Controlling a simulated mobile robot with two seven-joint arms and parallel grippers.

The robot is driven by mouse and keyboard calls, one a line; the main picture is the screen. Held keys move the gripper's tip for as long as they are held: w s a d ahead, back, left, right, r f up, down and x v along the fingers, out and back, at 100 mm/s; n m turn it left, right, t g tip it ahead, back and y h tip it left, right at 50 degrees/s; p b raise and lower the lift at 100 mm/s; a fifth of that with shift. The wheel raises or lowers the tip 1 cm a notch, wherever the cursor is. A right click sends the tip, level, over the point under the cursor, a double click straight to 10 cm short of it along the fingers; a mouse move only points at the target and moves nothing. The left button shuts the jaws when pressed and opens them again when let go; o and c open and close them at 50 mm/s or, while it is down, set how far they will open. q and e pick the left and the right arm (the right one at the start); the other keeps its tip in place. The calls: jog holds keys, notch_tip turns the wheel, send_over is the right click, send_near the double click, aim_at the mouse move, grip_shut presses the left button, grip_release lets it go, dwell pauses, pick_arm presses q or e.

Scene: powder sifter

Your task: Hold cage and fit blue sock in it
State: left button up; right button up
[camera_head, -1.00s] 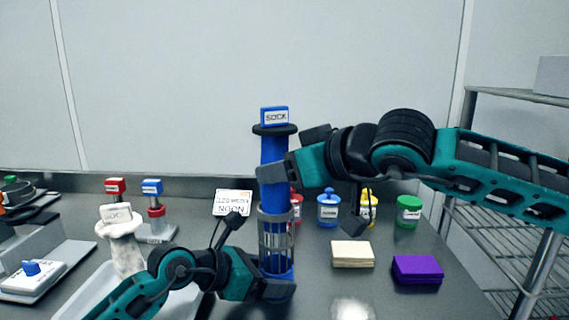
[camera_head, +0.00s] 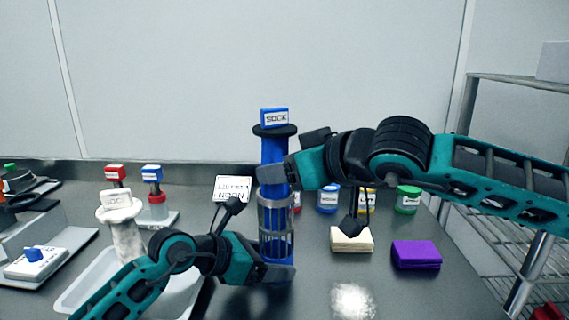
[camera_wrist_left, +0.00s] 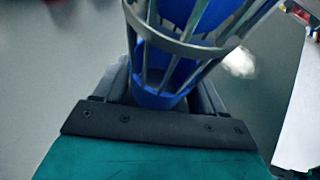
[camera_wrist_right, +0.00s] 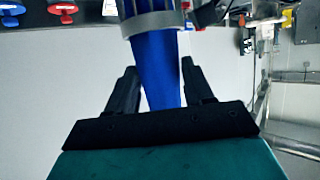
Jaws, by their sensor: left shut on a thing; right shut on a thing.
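The blue sock (camera_head: 274,151) stands upright with a black collar and a blue "SOCK" tag on top. Its lower part is inside the grey wire cage (camera_head: 275,215), and blue shows through the bars down to the base. My right gripper (camera_head: 272,174) is shut on the sock just above the cage rim; the sock (camera_wrist_right: 156,75) runs between its fingers in the right wrist view. My left gripper (camera_head: 277,272) is shut on the cage's lower end. In the left wrist view the cage (camera_wrist_left: 180,48) stands between the fingers with blue inside it.
A second, white sock (camera_head: 122,225) stands in a white tray (camera_head: 75,297) at the left. Several lidded jars stand behind the cage. A cream pad stack (camera_head: 351,239) and a purple pad stack (camera_head: 416,254) lie at the right. White powder (camera_head: 352,300) lies at the front.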

aim_at(287, 187)
jog(key=shift+f, duration=1.4)
jog(key=o, duration=1.2)
jog(key=shift+f, duration=0.2)
jog(key=shift+o, duration=0.4)
jog(key=v, duration=1.2)
jog(key=shift+r, duration=0.35)
pick_arm(q)
jog(key=shift+f, duration=0.1)
jog(key=o, duration=0.9)
